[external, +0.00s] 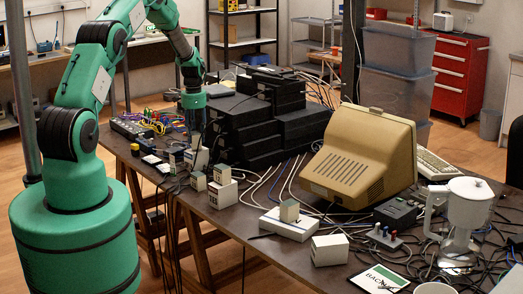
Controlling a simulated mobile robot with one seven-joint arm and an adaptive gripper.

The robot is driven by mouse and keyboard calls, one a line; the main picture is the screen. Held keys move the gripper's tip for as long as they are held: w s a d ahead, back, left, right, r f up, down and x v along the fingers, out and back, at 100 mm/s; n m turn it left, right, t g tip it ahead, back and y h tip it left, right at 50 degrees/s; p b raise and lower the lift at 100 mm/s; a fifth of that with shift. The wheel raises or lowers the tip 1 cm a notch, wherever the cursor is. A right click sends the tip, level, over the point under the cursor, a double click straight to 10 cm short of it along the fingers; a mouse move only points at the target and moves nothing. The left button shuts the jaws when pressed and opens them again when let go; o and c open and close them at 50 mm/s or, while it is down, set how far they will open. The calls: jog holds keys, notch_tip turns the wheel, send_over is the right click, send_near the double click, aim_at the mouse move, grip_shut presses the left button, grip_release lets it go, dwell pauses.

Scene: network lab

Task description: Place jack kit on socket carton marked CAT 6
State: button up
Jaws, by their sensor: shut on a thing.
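My gripper (194,138) points down at the back left of the dark table, in front of the black equipment stack. It is shut on a small grey box, mostly hidden by the fingers, just above or on a white carton (198,161); I cannot tell whether they touch. Similar small grey-beige boxes stand nearby: one on the table (198,181), one on a white carton (223,193), one on a flat white box (288,225). Another white carton (330,250) stands at the front. The markings are too small to read, so I cannot tell which carton says CAT 6.
A stack of black devices (255,125) stands close right of my gripper. A bulky beige monitor (358,155) is at the middle right. Loose cables spread over the table. A coffee maker (467,215) and a sign (378,280) occupy the right front.

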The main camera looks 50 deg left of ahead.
aim_at(195, 133)
jog(key=shift+f, duration=0.4)
jog(key=shift+f, duration=0.1)
jog(key=o, duration=1.2)
jog(key=shift+o, duration=0.2)
notch_tip(195, 133, up, 12)
jog(key=shift+p, duration=0.4)
jog(key=shift+r, duration=0.2)
